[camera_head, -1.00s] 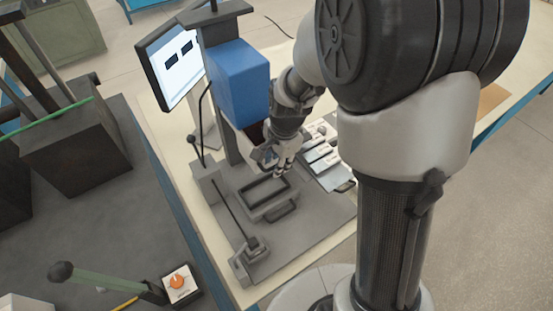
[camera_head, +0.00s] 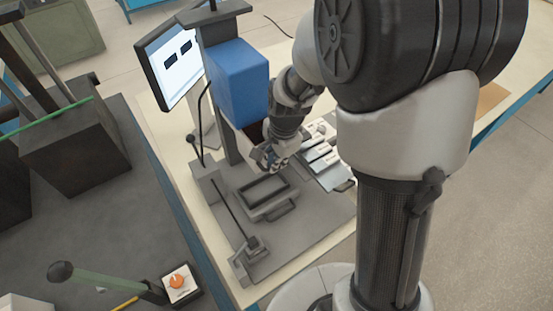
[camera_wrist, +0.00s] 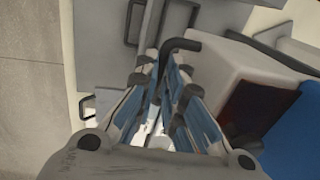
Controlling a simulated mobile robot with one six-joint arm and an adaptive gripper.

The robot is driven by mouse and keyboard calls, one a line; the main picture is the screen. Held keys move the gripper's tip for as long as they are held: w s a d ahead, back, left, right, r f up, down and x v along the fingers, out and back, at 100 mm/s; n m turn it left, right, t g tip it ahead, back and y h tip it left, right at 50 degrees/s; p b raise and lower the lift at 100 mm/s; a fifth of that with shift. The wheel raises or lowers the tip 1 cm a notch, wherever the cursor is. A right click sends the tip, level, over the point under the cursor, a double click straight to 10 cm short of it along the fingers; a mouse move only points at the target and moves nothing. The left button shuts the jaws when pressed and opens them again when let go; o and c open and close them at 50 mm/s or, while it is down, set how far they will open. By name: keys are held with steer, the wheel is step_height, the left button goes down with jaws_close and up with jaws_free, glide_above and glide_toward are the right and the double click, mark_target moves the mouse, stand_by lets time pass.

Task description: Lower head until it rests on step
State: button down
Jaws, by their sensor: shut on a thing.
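The head, a blue box (camera_head: 240,78) on a dark upright column (camera_head: 228,140), stands above the grey fixture plate. It also shows at the right edge of the wrist view (camera_wrist: 295,142). My gripper (camera_head: 270,158) is beside the lower right of the head. In the wrist view its blue-padded fingers (camera_wrist: 166,80) are close together around a dark bent bar (camera_wrist: 183,45), which looks like a handle. The bar's link to the head is hidden. A dark-framed rectangular nest (camera_head: 264,191) lies below the head, with a clear gap between. I cannot make out the step for certain.
A lever clamp (camera_head: 249,248) stands on the front of the plate. A screen (camera_head: 176,62) is behind the head at left. A tray of pale cells (camera_head: 322,158) lies right of my gripper. An orange-knobbed box (camera_head: 180,284) is at the lower left.

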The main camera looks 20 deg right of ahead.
steer(key=f+b, duration=0.2)
steer(key=f, duration=0.1)
steer(key=shift+s+f, duration=0.2)
steer(key=shift+f, duration=0.05)
steer(key=c, duration=1.7)
jaws_free()
steer(key=shift+w, duration=0.2)
steer(key=r, duration=0.4)
steer(key=s+r, duration=0.1)
steer(key=r, duration=0.3)
steer(key=s+r, duration=0.1)
steer(key=r, duration=0.3)
steer(key=shift+d, duration=0.35)
steer(key=shift+s, duration=0.1)
